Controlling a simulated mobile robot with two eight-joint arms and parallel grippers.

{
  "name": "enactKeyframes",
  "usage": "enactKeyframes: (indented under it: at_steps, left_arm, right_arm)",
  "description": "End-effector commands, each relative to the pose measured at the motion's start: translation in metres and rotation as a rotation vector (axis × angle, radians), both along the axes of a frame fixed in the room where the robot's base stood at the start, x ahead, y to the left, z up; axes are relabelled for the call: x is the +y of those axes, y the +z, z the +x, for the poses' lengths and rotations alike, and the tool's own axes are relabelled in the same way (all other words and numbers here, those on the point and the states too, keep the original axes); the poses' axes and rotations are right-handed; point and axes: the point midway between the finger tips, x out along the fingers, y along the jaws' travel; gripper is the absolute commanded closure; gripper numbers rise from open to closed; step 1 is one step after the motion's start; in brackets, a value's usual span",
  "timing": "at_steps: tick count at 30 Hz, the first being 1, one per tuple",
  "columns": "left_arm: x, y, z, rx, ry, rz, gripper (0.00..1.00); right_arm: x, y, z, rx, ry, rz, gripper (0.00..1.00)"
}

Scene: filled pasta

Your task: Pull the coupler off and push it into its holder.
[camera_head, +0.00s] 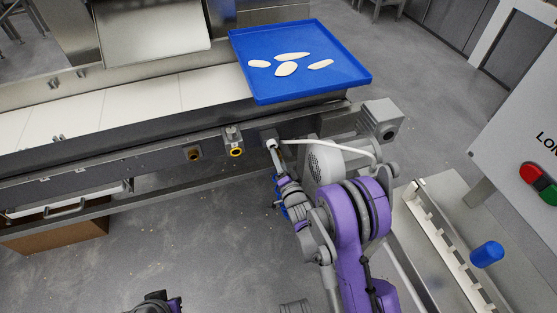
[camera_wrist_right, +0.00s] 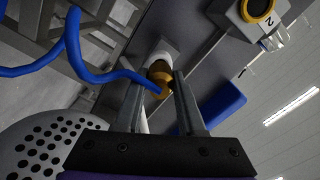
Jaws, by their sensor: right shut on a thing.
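The coupler (camera_wrist_right: 160,72) is a brass-coloured piece in front of a pale round fitting (camera_wrist_right: 162,52) on the grey machine side. My right gripper (camera_wrist_right: 158,82) is shut on it, with one finger on each side. In the head view my right gripper (camera_head: 277,152) reaches the machine's front rail, and the coupler is too small to make out there. A grey block with a yellow ring (camera_head: 235,152) is on the rail to its left. This block also shows in the wrist view (camera_wrist_right: 260,10), marked 2. A dark and purple part of my left arm shows at the bottom edge; its fingers are unclear.
A blue hose (camera_wrist_right: 72,42) curves to the coupler. A brown round fitting (camera_head: 195,153) is further left on the rail. A blue tray (camera_head: 355,78) with several pasta pieces lies above. A grey motor (camera_head: 382,117) and perforated guard (camera_head: 322,160) stand close to my right arm.

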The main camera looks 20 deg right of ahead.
Motion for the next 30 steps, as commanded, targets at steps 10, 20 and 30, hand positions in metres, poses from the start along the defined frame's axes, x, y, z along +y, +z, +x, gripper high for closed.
enactKeyframes:
  at_steps: [10,20,30]
  left_arm:
    - [0.0,0.0,0.0,0.0,0.0,0.0,1.0]
    - [0.0,0.0,0.0,0.0,0.0,0.0,1.0]
    - [0.0,0.0,0.0,0.0,0.0,0.0,1.0]
  right_arm:
    - [0.0,0.0,0.008,0.0,0.0,0.0,1.0]
    - [0.001,0.0,0.015,0.0,0.0,0.0,1.0]
    - [0.001,0.0,0.017,0.0,0.0,0.0,1.0]
